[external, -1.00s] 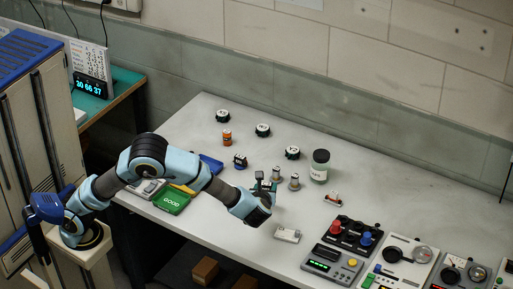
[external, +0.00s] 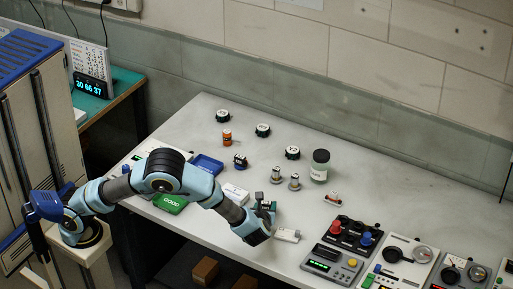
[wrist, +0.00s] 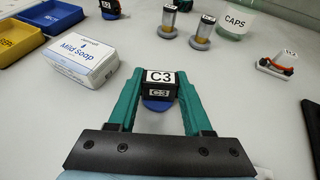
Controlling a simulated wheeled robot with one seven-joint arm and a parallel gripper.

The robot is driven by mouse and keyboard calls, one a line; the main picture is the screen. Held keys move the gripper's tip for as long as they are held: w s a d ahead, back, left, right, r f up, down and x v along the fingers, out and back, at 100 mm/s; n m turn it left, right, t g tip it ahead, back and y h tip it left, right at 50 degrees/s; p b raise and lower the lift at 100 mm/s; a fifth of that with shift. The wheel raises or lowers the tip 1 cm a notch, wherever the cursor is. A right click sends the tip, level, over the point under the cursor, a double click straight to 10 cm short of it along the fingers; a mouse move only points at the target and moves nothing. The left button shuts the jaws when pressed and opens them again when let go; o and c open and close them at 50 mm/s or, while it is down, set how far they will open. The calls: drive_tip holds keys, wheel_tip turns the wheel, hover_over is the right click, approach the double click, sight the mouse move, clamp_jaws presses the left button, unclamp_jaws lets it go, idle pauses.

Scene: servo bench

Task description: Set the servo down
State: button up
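My gripper (wrist: 157,95) has its teal fingers on both sides of a small dark servo (wrist: 159,86) tagged C3, with a rounded blue part below it. The fingers appear closed on it. In the external view my gripper (external: 265,208) is over the front part of the grey bench (external: 325,210), left of a small white block. Whether the servo touches the bench is hard to tell. Another servo (external: 240,161), dark with blue, stands farther back on the bench.
A white Mild Soap box (wrist: 80,62) lies left of my gripper. Control boxes (external: 333,262) stand at right.

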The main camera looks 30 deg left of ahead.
drive_tip(key=o, duration=0.4)
drive_tip(key=shift+o, duration=0.2)
drive_tip(key=b+v, duration=0.1)
drive_tip(key=v, duration=1.1)
drive_tip(key=shift+r, duration=0.2)
